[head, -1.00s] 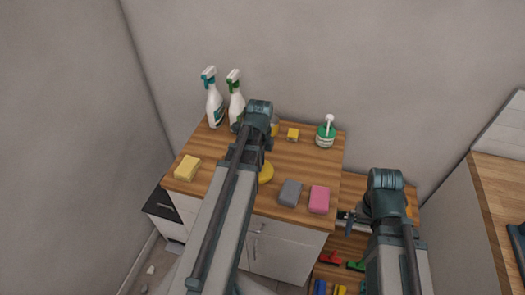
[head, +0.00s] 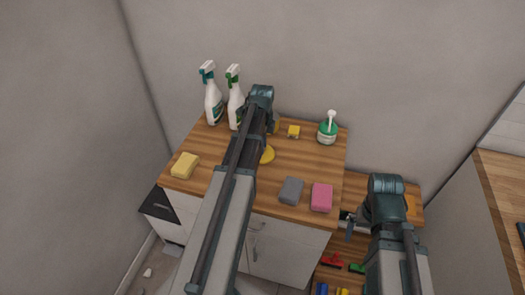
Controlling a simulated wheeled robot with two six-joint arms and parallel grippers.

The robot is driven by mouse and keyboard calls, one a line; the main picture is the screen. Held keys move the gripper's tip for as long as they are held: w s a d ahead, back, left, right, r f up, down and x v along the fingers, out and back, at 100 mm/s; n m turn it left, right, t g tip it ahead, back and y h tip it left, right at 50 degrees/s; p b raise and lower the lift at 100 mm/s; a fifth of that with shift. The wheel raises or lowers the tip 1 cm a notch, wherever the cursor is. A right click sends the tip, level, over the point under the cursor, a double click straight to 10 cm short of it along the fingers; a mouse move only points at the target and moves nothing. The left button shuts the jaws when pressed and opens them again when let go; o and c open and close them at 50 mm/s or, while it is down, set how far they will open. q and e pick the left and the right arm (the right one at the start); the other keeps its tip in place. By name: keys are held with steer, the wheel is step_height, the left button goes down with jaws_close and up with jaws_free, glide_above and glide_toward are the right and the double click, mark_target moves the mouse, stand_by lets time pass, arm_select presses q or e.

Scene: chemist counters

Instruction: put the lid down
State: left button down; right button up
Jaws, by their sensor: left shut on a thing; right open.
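A round yellow lid (head: 267,155) shows just right of my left forearm, in front of the counter top. My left gripper (head: 258,150) is mostly hidden behind its own arm and is shut on the lid. I cannot tell whether the lid touches the wood. My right gripper (head: 352,222) is open and empty, beside the right front corner of the counter, over the lower shelf area.
The wooden counter (head: 220,150) carries two spray bottles (head: 213,100), a pump bottle (head: 328,130), a small yellow block (head: 293,132), and yellow (head: 185,166), grey (head: 291,190) and pink (head: 322,197) sponges. A yellowish object (head: 276,124) is partly hidden behind my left wrist. The counter's middle right is clear.

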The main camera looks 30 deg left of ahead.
arm_select(q)
steer(key=shift+f, duration=0.15)
steer(key=shift+f, duration=0.15)
steer(key=c, duration=0.7)
jaws_free()
step_height(320, 180, up, 13)
steer(key=p, duration=1.2)
steer(key=shift+f, duration=0.2)
